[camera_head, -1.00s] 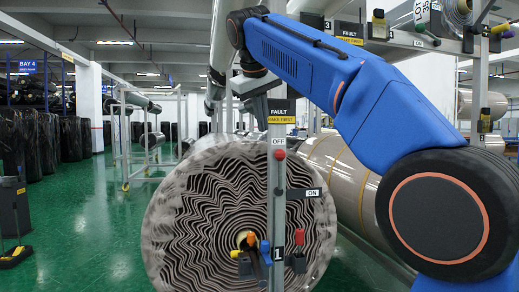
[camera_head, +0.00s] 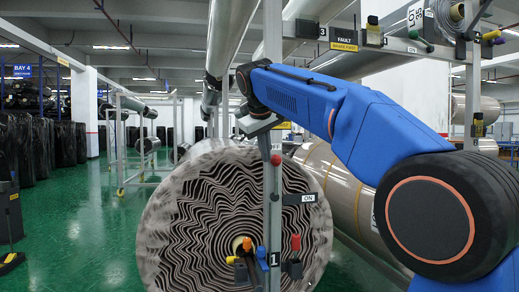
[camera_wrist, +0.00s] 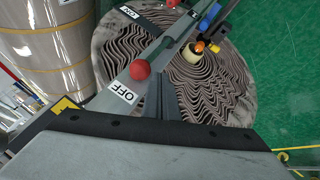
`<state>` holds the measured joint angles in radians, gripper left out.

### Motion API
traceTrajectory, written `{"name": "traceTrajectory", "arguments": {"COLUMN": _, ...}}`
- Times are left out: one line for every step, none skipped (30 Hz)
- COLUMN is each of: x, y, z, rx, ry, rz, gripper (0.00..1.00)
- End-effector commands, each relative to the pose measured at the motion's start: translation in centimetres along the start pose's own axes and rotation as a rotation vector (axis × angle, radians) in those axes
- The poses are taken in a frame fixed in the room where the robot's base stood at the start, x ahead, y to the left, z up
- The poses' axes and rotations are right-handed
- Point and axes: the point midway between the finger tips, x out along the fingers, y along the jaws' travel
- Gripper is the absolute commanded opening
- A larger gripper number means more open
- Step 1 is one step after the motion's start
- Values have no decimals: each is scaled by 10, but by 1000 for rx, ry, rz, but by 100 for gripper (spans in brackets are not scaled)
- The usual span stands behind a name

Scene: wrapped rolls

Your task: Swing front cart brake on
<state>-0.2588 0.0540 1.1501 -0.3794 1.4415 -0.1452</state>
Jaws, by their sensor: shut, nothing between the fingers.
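The front cart brake lever has a red knob (camera_head: 276,159) on the grey post (camera_head: 271,215), with its arm upright. In the wrist view the knob (camera_wrist: 140,69) sits beside the OFF label (camera_wrist: 121,91). The ON label (camera_head: 308,198) is to the right of the lever's lower end; it also shows in the wrist view (camera_wrist: 130,12). My gripper (camera_wrist: 161,85) is shut and empty, its dark fingers just right of the knob in the wrist view; I cannot tell if they touch. In the head view the gripper's body covers the post above the knob.
A big wrapped roll (camera_head: 190,225) with wavy layers stands behind the post. A tan wrapped roll (camera_head: 340,185) lies right. Green floor (camera_head: 95,225) is open left.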

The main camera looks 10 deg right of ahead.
Motion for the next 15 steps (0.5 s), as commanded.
{"name": "traceTrajectory", "arguments": {"x": 3, "y": 4, "z": 0, "rx": 2, "ry": -1, "rz": 1, "gripper": 0}}
{"name": "traceTrajectory", "arguments": {"x": 4, "y": 6, "z": 1, "rx": 2, "ry": -2, "rz": 1, "gripper": 0}}
{"name": "traceTrajectory", "arguments": {"x": 6, "y": 8, "z": 1, "rx": 1, "ry": -1, "rz": 0, "gripper": 0}}
{"name": "traceTrajectory", "arguments": {"x": 6, "y": 8, "z": 1, "rx": 1, "ry": -1, "rz": 0, "gripper": 0}}
{"name": "traceTrajectory", "arguments": {"x": 7, "y": 9, "z": 1, "rx": 0, "ry": -1, "rz": 0, "gripper": 0}}
{"name": "traceTrajectory", "arguments": {"x": 7, "y": 10, "z": 1, "rx": 0, "ry": -1, "rz": -1, "gripper": 0}}
{"name": "traceTrajectory", "arguments": {"x": 8, "y": 10, "z": 1, "rx": 0, "ry": -1, "rz": -1, "gripper": 0}}
{"name": "traceTrajectory", "arguments": {"x": 8, "y": 10, "z": 1, "rx": -1, "ry": -1, "rz": -1, "gripper": 0}}
{"name": "traceTrajectory", "arguments": {"x": 8, "y": 11, "z": 1, "rx": -1, "ry": -1, "rz": -1, "gripper": 0}}
{"name": "traceTrajectory", "arguments": {"x": 8, "y": 11, "z": 1, "rx": -1, "ry": -1, "rz": -1, "gripper": 0}}
{"name": "traceTrajectory", "arguments": {"x": 8, "y": 11, "z": 1, "rx": -1, "ry": -1, "rz": -1, "gripper": 0}}
{"name": "traceTrajectory", "arguments": {"x": 8, "y": 11, "z": 1, "rx": -1, "ry": -1, "rz": -1, "gripper": 0}}
{"name": "traceTrajectory", "arguments": {"x": 8, "y": 11, "z": 1, "rx": -1, "ry": -1, "rz": -1, "gripper": 0}}
{"name": "traceTrajectory", "arguments": {"x": 8, "y": 11, "z": 1, "rx": -1, "ry": -1, "rz": -1, "gripper": 0}}
{"name": "traceTrajectory", "arguments": {"x": 8, "y": 11, "z": 1, "rx": -1, "ry": -1, "rz": -1, "gripper": 0}}
